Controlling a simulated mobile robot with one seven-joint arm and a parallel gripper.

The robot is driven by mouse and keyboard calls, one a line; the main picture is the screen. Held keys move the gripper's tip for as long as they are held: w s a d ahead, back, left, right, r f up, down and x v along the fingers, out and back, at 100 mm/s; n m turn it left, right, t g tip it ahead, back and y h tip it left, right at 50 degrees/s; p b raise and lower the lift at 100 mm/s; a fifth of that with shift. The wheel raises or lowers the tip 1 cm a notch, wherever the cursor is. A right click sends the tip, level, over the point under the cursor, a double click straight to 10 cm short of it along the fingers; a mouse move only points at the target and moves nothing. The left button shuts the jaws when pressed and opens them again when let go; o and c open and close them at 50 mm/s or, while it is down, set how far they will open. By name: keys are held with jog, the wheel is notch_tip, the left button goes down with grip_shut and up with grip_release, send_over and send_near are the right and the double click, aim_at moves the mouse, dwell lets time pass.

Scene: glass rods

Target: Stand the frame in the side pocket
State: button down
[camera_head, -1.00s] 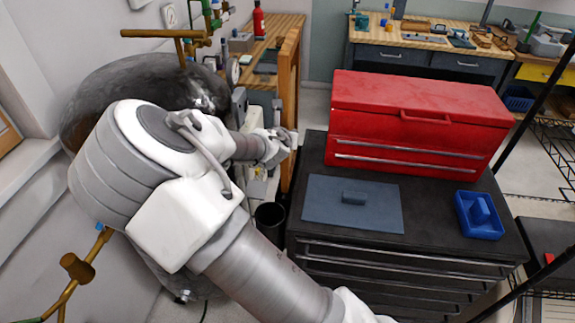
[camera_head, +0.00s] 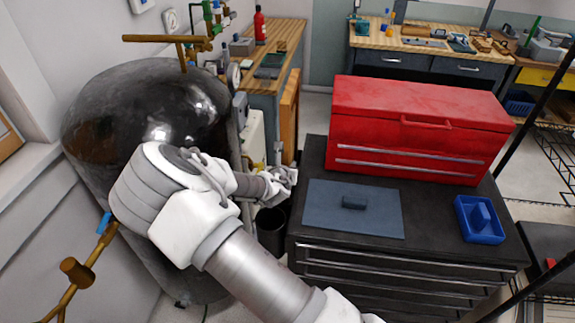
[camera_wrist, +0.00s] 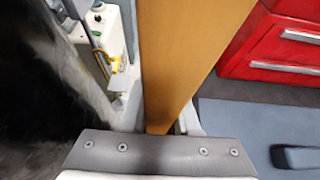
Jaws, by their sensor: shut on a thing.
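The frame is a tall orange-brown wooden panel (camera_head: 289,115), seen nearly edge-on in the head view, left of the red toolbox. It fills the middle of the wrist view (camera_wrist: 188,45). My gripper (camera_head: 287,176) is shut on its near lower part, with a finger on either side in the wrist view. The frame looks upright. Its lower end is hidden by my gripper. A dark, open-topped container (camera_head: 271,228) stands below my gripper against the left side of the black cabinet; I cannot tell whether it is the side pocket.
The black cabinet (camera_head: 440,225) carries a red toolbox (camera_head: 415,125), a blue-grey mat (camera_head: 330,215) with a small block, and a blue tray (camera_head: 470,232). A large dark tank (camera_head: 110,110) and brass pipes crowd the left. A workbench (camera_head: 285,60) stands behind.

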jog(key=shift+f, duration=0.15)
jog(key=c, duration=0.6)
grip_release()
jog(key=shift+c, duration=0.2)
